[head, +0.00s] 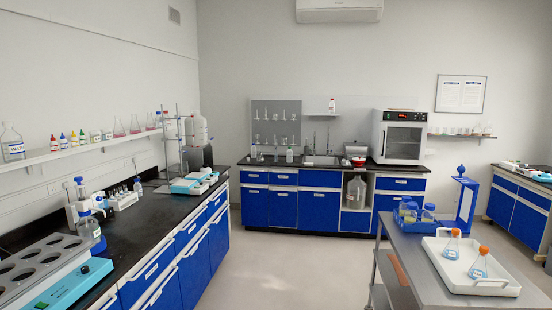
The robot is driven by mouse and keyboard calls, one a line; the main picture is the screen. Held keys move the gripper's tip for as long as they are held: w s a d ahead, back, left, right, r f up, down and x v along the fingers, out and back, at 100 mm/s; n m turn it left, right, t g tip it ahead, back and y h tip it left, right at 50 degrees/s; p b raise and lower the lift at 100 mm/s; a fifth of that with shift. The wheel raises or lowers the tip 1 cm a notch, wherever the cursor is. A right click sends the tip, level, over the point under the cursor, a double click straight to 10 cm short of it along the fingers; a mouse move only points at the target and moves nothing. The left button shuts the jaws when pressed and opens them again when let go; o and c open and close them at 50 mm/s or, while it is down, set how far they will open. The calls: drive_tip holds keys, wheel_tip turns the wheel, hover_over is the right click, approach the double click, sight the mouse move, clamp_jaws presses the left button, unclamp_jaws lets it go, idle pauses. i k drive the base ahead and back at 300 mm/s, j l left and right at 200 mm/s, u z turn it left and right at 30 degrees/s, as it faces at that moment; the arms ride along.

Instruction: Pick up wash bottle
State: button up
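No bottle in the head view can be surely told as the wash bottle. A small pale bottle (289,156) stands on the back counter, left of the sink; its spout is too small to make out. Another small white bottle (332,106) stands on the little wall shelf above the sink. Several small bottles with coloured tops, one of them blue-topped (63,141), stand on the left wall shelf. My gripper is not in view.
A dark left counter (165,207) holds lab devices and bottles. A grey cart (425,250) at right carries a white tray (462,262) with orange-capped flasks, blue-capped bottles and a blue upright device (465,203). The floor (300,265) between is clear.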

sight(289, 153)
drive_tip(key=i+u, duration=0.2)
drive_tip(key=i, duration=5.4)
drive_tip(key=i+j+z, duration=0.1)
drive_tip(key=i+z, duration=0.3)
drive_tip(key=i, duration=0.2)
drive_tip(key=i+j+z, duration=0.4)
drive_tip(key=i, duration=0.2)
drive_tip(key=i+j+z, duration=0.85)
drive_tip(key=i+j, duration=0.15)
